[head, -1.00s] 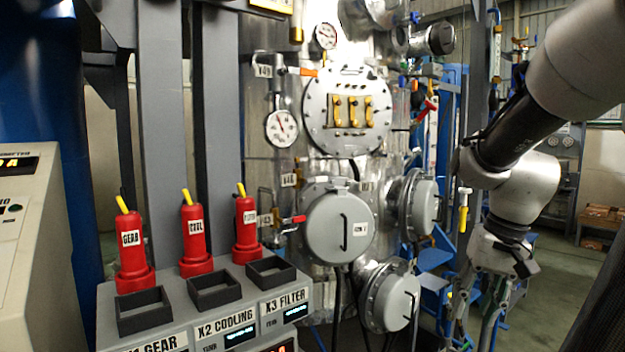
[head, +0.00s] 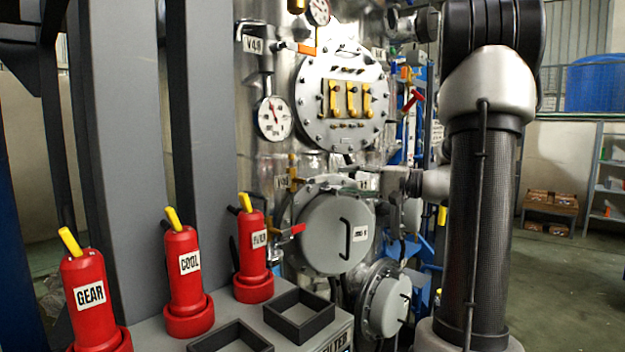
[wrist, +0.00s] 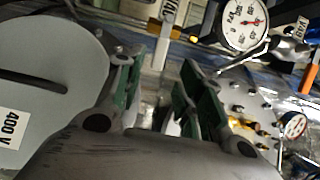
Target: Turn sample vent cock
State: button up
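No cock is legibly marked as the sample vent. In the head view, a small brass cock (head: 292,172) with a white tag stands on the silver vessel (head: 250,100), above a red-handled valve (head: 291,232). An orange-handled valve (head: 300,47) tagged V49 is higher up. In the wrist view, a brass fitting (wrist: 158,29) beside a white tag shows beyond the fingers. My gripper (wrist: 155,80) is open, its green-padded fingers apart with nothing seen between them. In the head view it reaches left across the vessel front, partly hidden by my arm.
A grey round cover (head: 335,232) is just below. Red bottles (head: 184,277) stand on a grey console at the front left. Open floor (head: 570,280) lies right.

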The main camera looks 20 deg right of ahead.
aim_at(323, 179)
jog(key=x, duration=0.7)
jog(key=shift+w+a+f, duration=0.1)
jog(key=shift+w+a, duration=0.1)
jog(key=shift+a, duration=0.2)
grip_shut()
